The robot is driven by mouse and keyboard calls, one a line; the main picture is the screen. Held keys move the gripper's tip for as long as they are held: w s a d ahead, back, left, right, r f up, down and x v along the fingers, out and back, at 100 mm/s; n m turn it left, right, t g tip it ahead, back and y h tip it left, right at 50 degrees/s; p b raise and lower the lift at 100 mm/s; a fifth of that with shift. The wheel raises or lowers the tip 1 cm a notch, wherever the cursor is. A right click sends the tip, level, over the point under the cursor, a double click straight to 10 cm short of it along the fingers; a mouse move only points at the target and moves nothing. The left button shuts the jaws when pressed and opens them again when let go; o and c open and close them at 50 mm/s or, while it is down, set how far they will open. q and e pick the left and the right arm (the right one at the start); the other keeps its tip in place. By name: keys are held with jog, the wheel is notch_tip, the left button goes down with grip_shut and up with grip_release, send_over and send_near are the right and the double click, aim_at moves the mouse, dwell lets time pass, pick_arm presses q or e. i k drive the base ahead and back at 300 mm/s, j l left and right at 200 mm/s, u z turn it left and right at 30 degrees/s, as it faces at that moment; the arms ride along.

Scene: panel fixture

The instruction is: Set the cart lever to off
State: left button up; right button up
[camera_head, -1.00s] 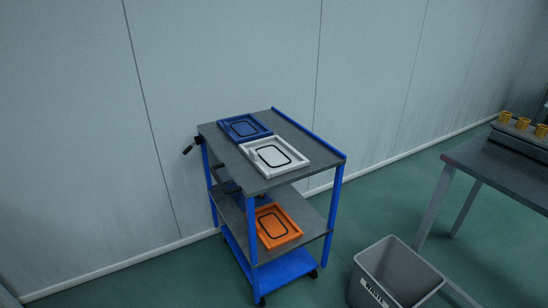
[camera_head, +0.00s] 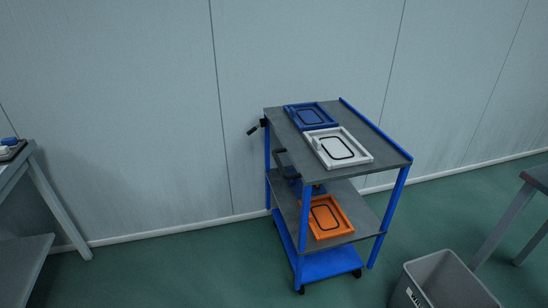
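The cart (camera_head: 352,179) is a blue-framed trolley with grey shelves, standing in front of the wall right of the middle. A black lever (camera_head: 255,129) sticks out at the left of its back left corner, its end slanting down to the left. A second dark part (camera_head: 281,151), perhaps the cart's handle, shows at the left side below the top shelf. I cannot tell the lever's setting from here. Neither of my grippers is in view.
A blue tray (camera_head: 311,116) and a white tray (camera_head: 338,148) lie on the cart's top, an orange tray (camera_head: 329,217) on its middle shelf. A grey bin (camera_head: 445,278) stands front right. Tables stand at the left (camera_head: 24,250) and right (camera_head: 537,177) edges. Floor left of the cart is clear.

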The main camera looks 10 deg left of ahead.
aim_at(255, 129)
jog(key=i+j+z, duration=0.15)
jog(key=z, duration=0.3)
jog(key=i+j+z, duration=0.1)
jog(key=j+z, duration=0.35)
jog(key=i+j+z, duration=0.15)
jog(key=j, duration=0.15)
jog(key=j+z, duration=0.15)
jog(key=j, duration=0.2)
jog(key=i+j+z, duration=0.1)
jog(key=j, duration=0.45)
jog(key=i+j, duration=0.1)
jog(key=j, duration=0.4)
jog(key=j+z, duration=0.15)
jog(key=j, duration=0.95)
jog(key=i+j, duration=0.15)
jog(key=j, duration=0.9)
jog(key=i, duration=0.05)
